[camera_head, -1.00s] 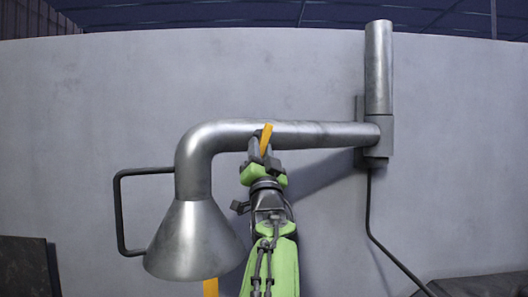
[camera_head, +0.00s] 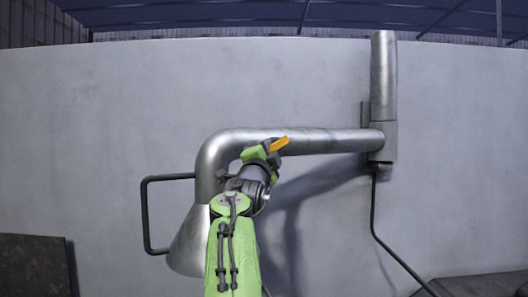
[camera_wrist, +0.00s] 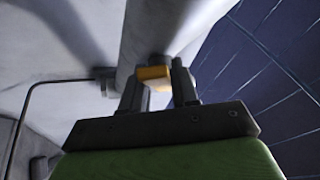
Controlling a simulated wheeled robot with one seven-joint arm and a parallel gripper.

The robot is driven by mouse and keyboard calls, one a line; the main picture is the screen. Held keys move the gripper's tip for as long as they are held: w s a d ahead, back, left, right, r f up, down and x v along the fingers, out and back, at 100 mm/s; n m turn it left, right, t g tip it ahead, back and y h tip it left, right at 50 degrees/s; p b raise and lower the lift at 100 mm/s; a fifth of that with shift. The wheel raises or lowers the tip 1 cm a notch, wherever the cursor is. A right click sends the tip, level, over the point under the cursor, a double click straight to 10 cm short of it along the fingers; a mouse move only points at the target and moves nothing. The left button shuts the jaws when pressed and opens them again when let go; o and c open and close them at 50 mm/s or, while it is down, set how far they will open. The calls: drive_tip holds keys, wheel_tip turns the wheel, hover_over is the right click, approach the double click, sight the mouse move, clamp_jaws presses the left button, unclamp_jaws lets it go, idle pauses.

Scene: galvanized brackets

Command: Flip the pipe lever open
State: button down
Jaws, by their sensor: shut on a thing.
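The orange pipe lever (camera_head: 281,144) is on the grey metal pipe (camera_head: 335,141). It leans over to the right, only slightly raised, and its outer end sticks out past the fingers. My gripper (camera_head: 268,149) is shut on the lever in front of the pipe. In the wrist view the orange lever (camera_wrist: 153,73) sits between the two dark fingers of my gripper (camera_wrist: 158,88), against the pipe (camera_wrist: 160,30). The lever's pivot is hidden behind my gripper.
The pipe bends down at left into a cone (camera_head: 186,245), partly behind my arm. A dark handle-shaped bar (camera_head: 147,215) stands out left of it. At right is an upright pipe (camera_head: 384,75) with a thin bent rod (camera_head: 374,215) below. A dark panel (camera_head: 35,265) is at lower left.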

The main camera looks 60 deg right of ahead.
drive_tip(key=shift+a+r, duration=0.15)
drive_tip(key=shift+r, duration=0.2)
drive_tip(key=c, duration=1.2)
unclamp_jaws()
drive_tip(key=shift+o, duration=1.2)
drive_tip(key=shift+f, duration=0.1)
drive_tip(key=shift+w+d+f, duration=0.1)
drive_tip(key=shift+d, duration=0.15)
drive_tip(key=b+v, duration=0.9)
drive_tip(key=v, duration=0.7)
drive_tip(key=shift+d, duration=0.1)
drive_tip(key=shift+c, duration=0.5)
